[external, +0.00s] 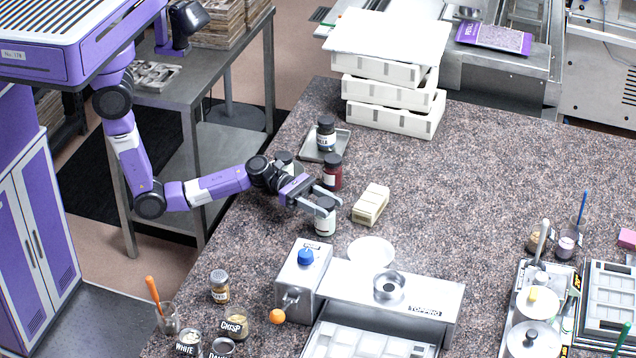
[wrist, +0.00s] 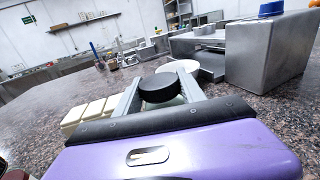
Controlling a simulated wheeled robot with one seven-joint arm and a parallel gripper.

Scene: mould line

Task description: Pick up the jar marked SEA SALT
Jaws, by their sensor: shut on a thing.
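My gripper (external: 320,201) is shut on a small jar (external: 325,222) with a dark lid and a pale body. The jar is upright at the counter; I cannot tell whether its base touches the top. Its label is too small to read. In the wrist view the black lid (wrist: 160,88) sits between the two fingers of my gripper (wrist: 163,92), and the jar's body is mostly hidden. Other jars stand close behind: a dark red one (external: 332,174), a dark one with a pale label (external: 326,136) on a small tray (external: 341,146), and one partly behind my arm (external: 284,160).
A cream block-like box (external: 371,204) lies right of the jar. A metal topping unit (external: 420,305) with a blue-knobbed box (external: 303,272) stands in front, a white plate (external: 371,250) beside it. Stacked white crates (external: 388,122) stand behind. The counter's middle right is clear.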

